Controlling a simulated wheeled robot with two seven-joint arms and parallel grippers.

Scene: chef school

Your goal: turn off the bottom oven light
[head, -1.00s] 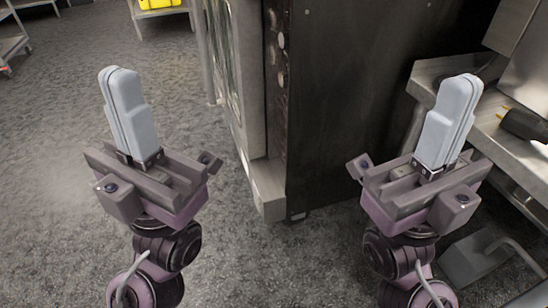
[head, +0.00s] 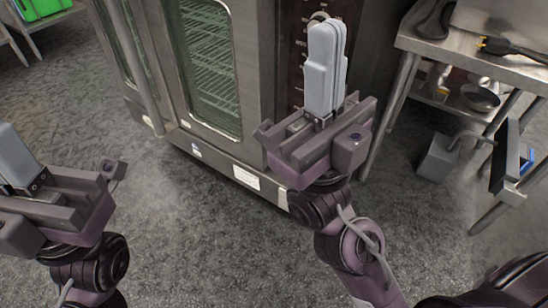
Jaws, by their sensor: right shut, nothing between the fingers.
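A large steel oven stands ahead of me, its lower door (head: 213,65) closed, with wire racks showing through the glass. The oven's dark control panel (head: 294,40) runs down the right of the door, with a round knob near its top. My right gripper (head: 326,28) is shut and empty, and in the picture it covers part of the panel; I cannot tell whether it touches. My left gripper (head: 6,140) is at the left edge over the floor, its fingers together and partly cut off. The light switch cannot be made out; it may be hidden behind my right gripper.
A steel table (head: 420,45) stands to the right, with a dark utensil and a yellow-pronged plug on top and a pan (head: 480,97) on its lower shelf. A green bin (head: 42,8) is at the far left. The floor before the oven is clear.

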